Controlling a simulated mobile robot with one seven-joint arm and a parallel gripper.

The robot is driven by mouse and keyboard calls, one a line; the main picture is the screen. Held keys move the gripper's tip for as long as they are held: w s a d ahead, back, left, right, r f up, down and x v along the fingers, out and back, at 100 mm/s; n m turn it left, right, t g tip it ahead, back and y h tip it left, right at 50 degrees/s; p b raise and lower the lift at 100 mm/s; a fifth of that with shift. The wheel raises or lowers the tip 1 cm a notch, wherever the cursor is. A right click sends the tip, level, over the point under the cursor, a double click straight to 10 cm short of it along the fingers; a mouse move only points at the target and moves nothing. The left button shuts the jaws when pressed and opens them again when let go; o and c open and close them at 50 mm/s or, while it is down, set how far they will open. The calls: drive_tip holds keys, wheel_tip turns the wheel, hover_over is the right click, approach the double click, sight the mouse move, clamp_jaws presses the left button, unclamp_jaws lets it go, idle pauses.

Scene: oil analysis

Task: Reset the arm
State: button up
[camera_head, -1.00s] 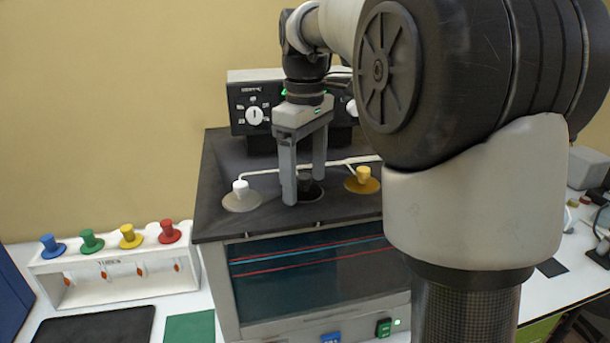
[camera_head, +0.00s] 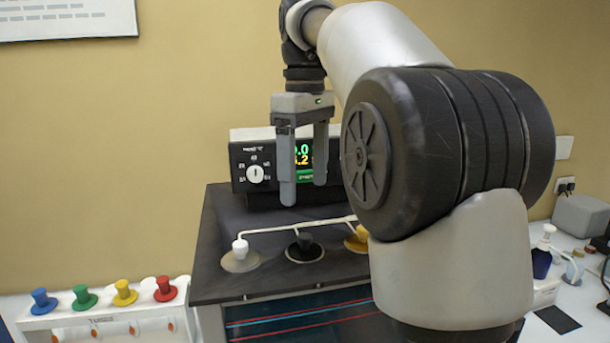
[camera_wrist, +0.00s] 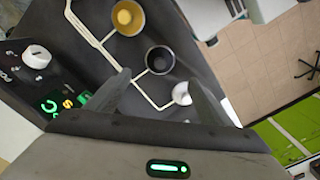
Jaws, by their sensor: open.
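My gripper (camera_head: 304,190) is open and empty. It points down and hangs above the black top of the instrument (camera_head: 215,265), in front of the control box (camera_head: 254,160) with its dial and lit display. My arm partly hides the yellow knob in the head view.
A white rack (camera_head: 95,322) with blue, green, yellow and red knobs stands at the left. A bottle (camera_head: 542,252) and a grey box (camera_head: 582,215) stand on the table at the right. The space above the instrument is clear around my gripper.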

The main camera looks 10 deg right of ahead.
drive_tip(key=shift+s+r, duration=0.15)
drive_tip(key=s+f+m+t, duration=0.5)
drive_tip(key=s+f+m, duration=0.4)
drive_tip(key=s+f, duration=0.7)
drive_tip(key=s, duration=0.4)
drive_tip(key=shift+s+f+t, duration=0.3)
drive_tip(key=shift+f, duration=0.1)
